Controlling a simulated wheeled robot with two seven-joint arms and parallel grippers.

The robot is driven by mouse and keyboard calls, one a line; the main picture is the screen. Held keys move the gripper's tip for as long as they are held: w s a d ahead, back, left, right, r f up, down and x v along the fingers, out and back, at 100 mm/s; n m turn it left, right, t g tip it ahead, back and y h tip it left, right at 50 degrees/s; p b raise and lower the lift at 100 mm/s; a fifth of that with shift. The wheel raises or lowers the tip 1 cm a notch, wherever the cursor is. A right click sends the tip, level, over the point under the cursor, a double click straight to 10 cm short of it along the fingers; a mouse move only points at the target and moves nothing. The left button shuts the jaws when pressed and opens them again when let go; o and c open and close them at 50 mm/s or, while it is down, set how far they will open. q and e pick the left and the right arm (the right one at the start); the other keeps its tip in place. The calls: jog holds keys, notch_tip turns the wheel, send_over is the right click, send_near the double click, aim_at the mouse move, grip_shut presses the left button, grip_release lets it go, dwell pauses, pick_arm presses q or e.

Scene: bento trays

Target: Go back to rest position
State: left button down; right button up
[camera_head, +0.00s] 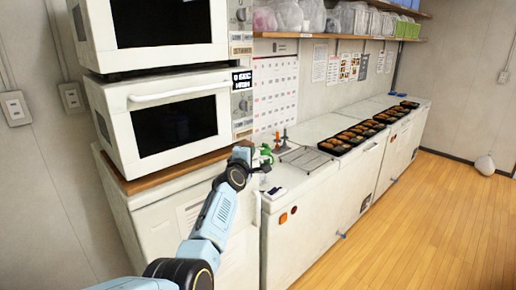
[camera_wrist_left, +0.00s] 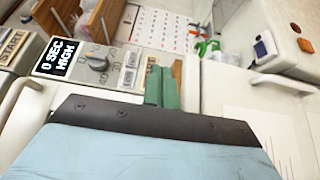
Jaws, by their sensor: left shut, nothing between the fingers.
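My left arm reaches up from the bottom of the head view. My left gripper (camera_head: 264,167) is at its end, in front of the lower microwave's right edge and the near end of the white counter. In the left wrist view its green fingers (camera_wrist_left: 163,88) are together with nothing held between them. My right gripper is in neither view.
Black food trays (camera_head: 342,143) line the white chest counter (camera_head: 318,128), with a wire rack (camera_head: 306,159) nearer.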

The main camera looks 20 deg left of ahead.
pick_arm(q)
jog(key=shift+s+d+f, duration=0.1)
jog(key=shift+s+d, duration=0.15)
jog(key=shift+d, duration=0.4)
jog(key=shift+s+d+r, duration=0.1)
jog(key=shift+s+d, duration=0.2)
jog(key=shift+d, duration=0.3)
jog(key=shift+s+d+f, duration=0.1)
jog(key=shift+s+d, duration=0.15)
jog(key=shift+d, duration=0.4)
